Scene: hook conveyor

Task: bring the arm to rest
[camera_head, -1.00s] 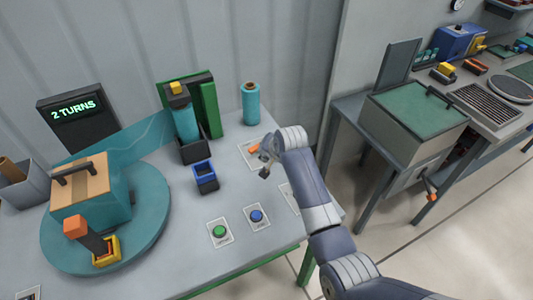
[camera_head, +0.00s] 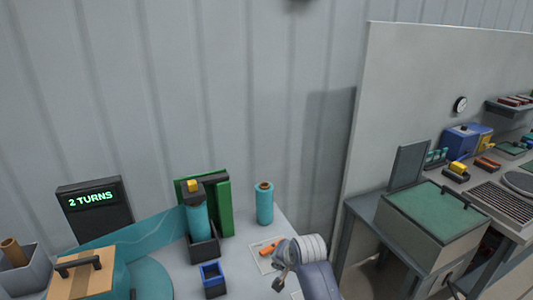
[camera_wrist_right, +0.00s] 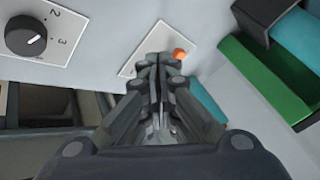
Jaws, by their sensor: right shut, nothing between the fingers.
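My right arm comes in from the bottom right of the head view. Its gripper (camera_head: 280,285) is low over the table, beside an orange lever (camera_head: 270,246) on a white plate. In the right wrist view the gripper (camera_wrist_right: 160,62) has its fingers together, with nothing between them. The orange tip (camera_wrist_right: 179,55) shows just beyond the fingertips, and I cannot tell whether they touch. My left gripper is in neither view.
A teal roll (camera_head: 264,204) stands behind the lever. A blue-rimmed bin (camera_head: 213,281) and a green panel (camera_head: 223,208) are to the left. A display (camera_head: 95,208) reads "2 TURNS". A dial (camera_wrist_right: 32,37) shows in the wrist view. A bench with a green-topped box (camera_head: 430,212) stands at the right.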

